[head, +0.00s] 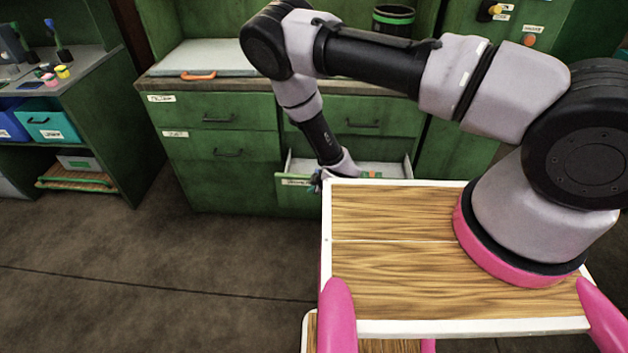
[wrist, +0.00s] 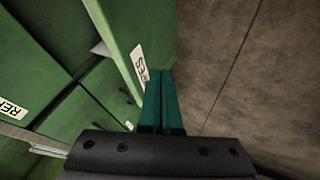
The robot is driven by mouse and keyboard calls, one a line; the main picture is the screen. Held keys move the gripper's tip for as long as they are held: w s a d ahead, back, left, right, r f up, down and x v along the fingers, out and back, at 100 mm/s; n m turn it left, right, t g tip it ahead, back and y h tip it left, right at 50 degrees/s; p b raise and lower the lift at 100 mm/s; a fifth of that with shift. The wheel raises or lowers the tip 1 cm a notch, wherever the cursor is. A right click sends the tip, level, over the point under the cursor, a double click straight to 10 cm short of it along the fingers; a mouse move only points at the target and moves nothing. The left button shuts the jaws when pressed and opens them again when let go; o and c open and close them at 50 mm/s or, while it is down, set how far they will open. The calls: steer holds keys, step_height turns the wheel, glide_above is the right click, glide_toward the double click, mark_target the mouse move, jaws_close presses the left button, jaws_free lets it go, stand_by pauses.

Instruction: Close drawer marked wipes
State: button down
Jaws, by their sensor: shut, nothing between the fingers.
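The open drawer (head: 296,201) is a green one low in the cabinet, pulled out, with a pale inside and a small orange item in it. Its label is too small to read in the head view; in the wrist view the label on the green drawer front (wrist: 147,25) shows letters ending in "ES". My gripper (head: 315,186) is at the outer face of this drawer. In the wrist view its teal fingers (wrist: 161,90) are together and empty, with tips beside the label. I cannot tell whether they touch the front. My wooden top hides the drawer's right part.
The other cabinet drawers, such as the upper left one (head: 220,109), are shut. A pale board with an orange handle (head: 198,75) lies on the counter. A shelf unit with a teal bin (head: 50,122) stands at the left. The floor (head: 150,260) before the cabinet is clear.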

steer(key=shift+w+d+r, duration=0.15)
steer(key=shift+w, duration=1.7)
steer(key=shift+w, duration=0.1)
